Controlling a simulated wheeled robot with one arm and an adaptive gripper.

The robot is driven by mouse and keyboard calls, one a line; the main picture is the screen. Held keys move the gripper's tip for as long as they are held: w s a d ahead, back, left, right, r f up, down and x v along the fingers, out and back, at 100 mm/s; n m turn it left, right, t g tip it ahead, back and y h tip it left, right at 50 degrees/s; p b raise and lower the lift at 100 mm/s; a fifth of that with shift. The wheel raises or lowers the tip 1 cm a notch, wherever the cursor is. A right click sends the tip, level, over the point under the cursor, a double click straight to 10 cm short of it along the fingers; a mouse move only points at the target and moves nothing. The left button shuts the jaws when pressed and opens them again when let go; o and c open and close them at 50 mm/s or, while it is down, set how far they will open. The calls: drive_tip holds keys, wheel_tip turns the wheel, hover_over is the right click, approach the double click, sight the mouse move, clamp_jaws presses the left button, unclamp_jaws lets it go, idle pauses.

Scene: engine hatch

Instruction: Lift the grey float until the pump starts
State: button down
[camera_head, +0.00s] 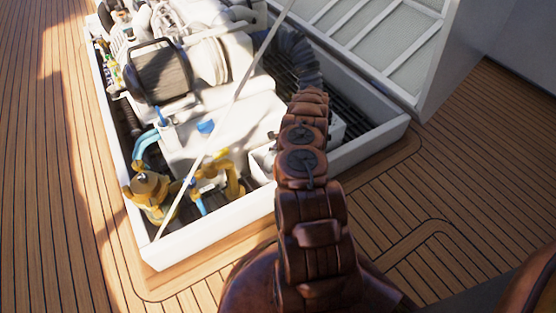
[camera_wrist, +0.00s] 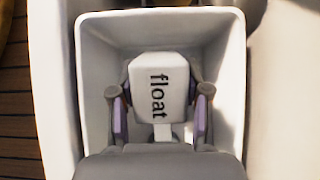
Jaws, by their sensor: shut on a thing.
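The float (camera_wrist: 158,90) is a light grey block with the word "float" on its top. It sits inside a pale square well (camera_wrist: 100,45) in the wrist view. My gripper (camera_wrist: 160,112) has a finger with a purple-grey pad on each side of the float and is shut on it. A small pale piece shows just below the float, partly hidden by my gripper's body. In the head view my arm reaches into the engine hatch (camera_head: 210,242), and it hides the float and my gripper. No sign of the pump running can be made out.
The white engine (camera_head: 215,60) fills much of the hatch left of my arm. Brass fittings (camera_head: 150,188) and blue hoses stand at the near left corner. A thin pale strut (camera_head: 232,107) crosses the hatch diagonally. The raised hatch lid (camera_head: 385,45) stands behind, and wooden deck surrounds the rim.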

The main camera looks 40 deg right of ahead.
drive_tip(key=shift+s, duration=0.1)
drive_tip(key=c, duration=0.5)
unclamp_jaws()
drive_tip(key=v, duration=1.2)
